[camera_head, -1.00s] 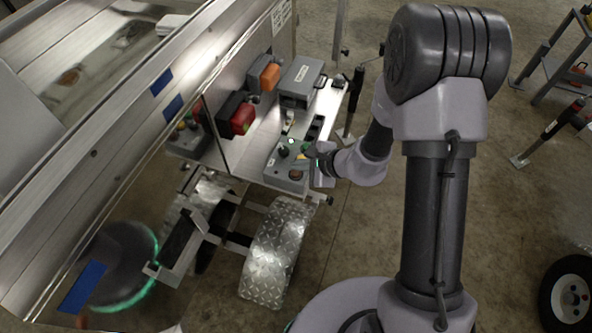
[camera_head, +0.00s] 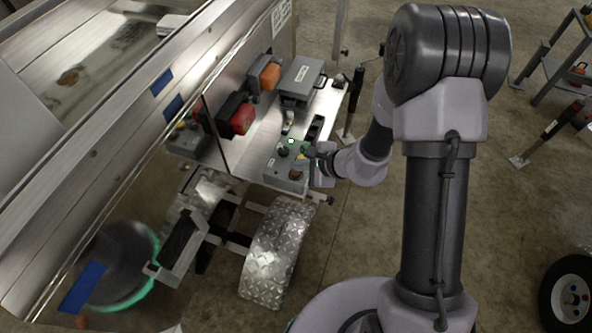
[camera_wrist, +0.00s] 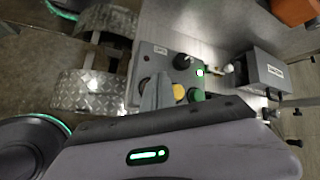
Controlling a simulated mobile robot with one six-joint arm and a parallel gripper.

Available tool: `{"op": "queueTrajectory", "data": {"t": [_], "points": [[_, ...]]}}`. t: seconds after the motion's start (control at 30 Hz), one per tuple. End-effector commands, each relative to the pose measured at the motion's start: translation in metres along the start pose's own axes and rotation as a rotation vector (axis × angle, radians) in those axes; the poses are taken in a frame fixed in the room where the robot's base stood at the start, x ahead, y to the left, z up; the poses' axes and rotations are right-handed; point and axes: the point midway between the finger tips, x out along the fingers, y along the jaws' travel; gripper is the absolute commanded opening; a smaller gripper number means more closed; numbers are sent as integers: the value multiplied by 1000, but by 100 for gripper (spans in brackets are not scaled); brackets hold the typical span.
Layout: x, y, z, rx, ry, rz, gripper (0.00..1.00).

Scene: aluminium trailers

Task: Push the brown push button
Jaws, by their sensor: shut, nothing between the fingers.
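The brown push button (camera_head: 295,174) sits at the near end of a grey control box (camera_head: 284,160) on the trailer's metal shelf. In the wrist view a dark reddish-brown button (camera_wrist: 145,83) shows at the left of the box, partly hidden by my fingers. My gripper (camera_head: 309,160) is shut and empty, at the right side of the box. In the wrist view its closed grey fingers (camera_wrist: 158,86) reach over the box, between the brown button and a yellow button (camera_wrist: 180,92). I cannot tell whether the fingertips touch anything.
The box also carries a green button (camera_wrist: 196,95), a black knob (camera_wrist: 181,61) and a lit green lamp (camera_wrist: 200,72). A grey case (camera_head: 300,82), a red block (camera_head: 242,119) and an orange block (camera_head: 269,76) stand farther along the shelf. A metal fender (camera_head: 277,250) lies below.

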Motion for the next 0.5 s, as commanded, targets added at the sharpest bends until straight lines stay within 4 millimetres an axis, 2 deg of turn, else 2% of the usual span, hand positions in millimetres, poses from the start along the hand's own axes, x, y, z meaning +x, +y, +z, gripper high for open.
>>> {"op": "queueTrajectory", "data": {"t": [0.5], "points": [[8, 6, -6, -1, 0, 0, 0]]}}
